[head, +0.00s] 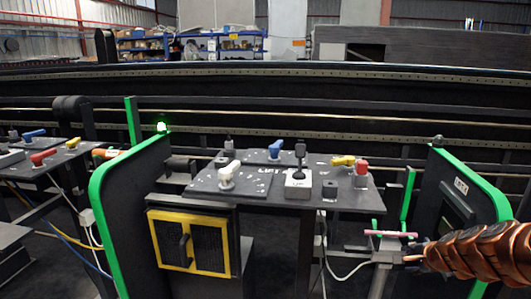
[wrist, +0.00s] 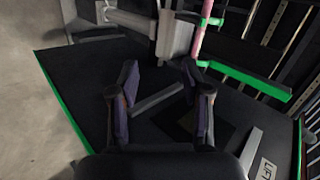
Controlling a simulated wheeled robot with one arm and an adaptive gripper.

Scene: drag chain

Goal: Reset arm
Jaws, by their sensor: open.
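My gripper (wrist: 160,72) shows in the wrist view with its two dark fingers spread apart and nothing held between them. Beyond the fingers are a dark green-edged panel (wrist: 75,90) and a grey bracket (wrist: 177,38) with a pink rod (wrist: 205,28). In the head view my arm, in a ribbed copper-coloured cover, reaches in from the lower right. Its end is near the pink bar (head: 392,234) on a grey stand; the fingers are too small there to make out.
A control desk (head: 250,190) with coloured levers stands in the middle. Green-edged panels flank it, left (head: 130,210) and right (head: 458,190). A yellow-framed box (head: 190,242) sits below. Dark rails (head: 280,120) run behind. Cables hang at the left.

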